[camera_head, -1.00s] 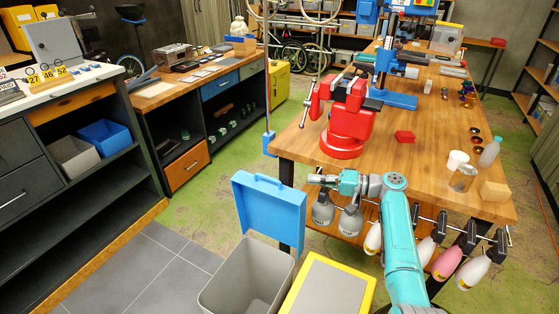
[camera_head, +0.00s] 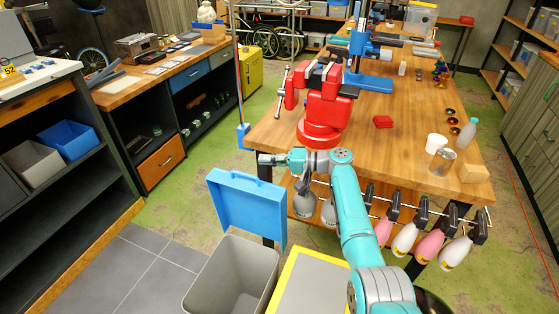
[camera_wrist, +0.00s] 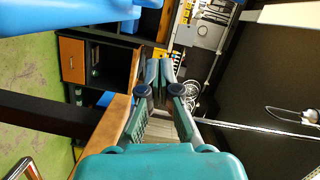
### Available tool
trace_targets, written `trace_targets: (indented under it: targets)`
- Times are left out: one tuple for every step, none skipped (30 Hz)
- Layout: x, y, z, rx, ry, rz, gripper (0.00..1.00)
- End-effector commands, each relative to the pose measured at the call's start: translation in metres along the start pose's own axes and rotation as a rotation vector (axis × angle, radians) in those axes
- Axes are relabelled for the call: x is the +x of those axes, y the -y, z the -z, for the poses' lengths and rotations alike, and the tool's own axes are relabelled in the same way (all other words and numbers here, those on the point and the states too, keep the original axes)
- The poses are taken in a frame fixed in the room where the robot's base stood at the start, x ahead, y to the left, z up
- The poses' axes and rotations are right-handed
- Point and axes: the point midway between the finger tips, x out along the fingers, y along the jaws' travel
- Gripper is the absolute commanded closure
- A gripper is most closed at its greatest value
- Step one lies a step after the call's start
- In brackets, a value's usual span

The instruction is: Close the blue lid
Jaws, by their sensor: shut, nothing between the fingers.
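The blue lid (camera_head: 247,208) stands open, upright and leaning back, behind the grey bin (camera_head: 235,275) it belongs to. The bin's top is open and its inside looks empty. My gripper (camera_head: 263,160) is shut and empty. In the head view it appears just above the lid's upper right part; I cannot tell whether it is behind the lid, but they look apart. In the wrist view my gripper's fingertips (camera_wrist: 160,66) meet, and a blue surface, likely the lid (camera_wrist: 60,14), fills the upper left corner.
A bin with a yellow-rimmed grey lid (camera_head: 308,285) stands right of the open bin. The wooden workbench (camera_head: 400,140) with a red vise (camera_head: 325,105) lies behind my arm. Bottles (camera_head: 405,238) hang from its front rack. Tiled floor (camera_head: 140,270) is clear at left.

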Motion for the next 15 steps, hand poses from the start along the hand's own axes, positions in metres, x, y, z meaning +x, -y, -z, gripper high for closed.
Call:
trace_targets:
  targets:
    - [0.008,0.001,0.0,-0.001,0.003,0.001,1.0]
    - [0.012,0.001,0.0,-0.001,0.003,0.001,1.0]
    - [0.017,0.001,0.0,-0.001,0.002,0.001,1.0]
    - [0.021,0.001,0.0,0.0,0.002,0.0,1.0]
    - [0.022,0.0,-0.002,0.001,0.001,0.0,1.0]
    - [0.021,-0.001,-0.005,-0.001,0.0,0.0,1.0]
    - [0.022,-0.001,-0.008,0.0,0.0,0.0,1.0]
    - [0.022,-0.001,-0.01,0.0,0.0,0.0,1.0]
    - [0.023,-0.001,-0.013,0.0,0.0,0.0,1.0]
    - [0.024,-0.001,-0.016,-0.001,0.001,0.0,1.0]
    - [0.024,-0.001,-0.018,-0.001,0.001,0.0,1.0]
    - [0.025,0.0,-0.021,-0.002,0.001,0.0,1.0]
    - [0.026,0.0,-0.024,0.0,0.001,0.0,1.0]
    - [0.026,-0.001,-0.026,0.0,0.001,0.0,1.0]
    - [0.027,-0.001,-0.029,-0.001,0.001,0.0,1.0]
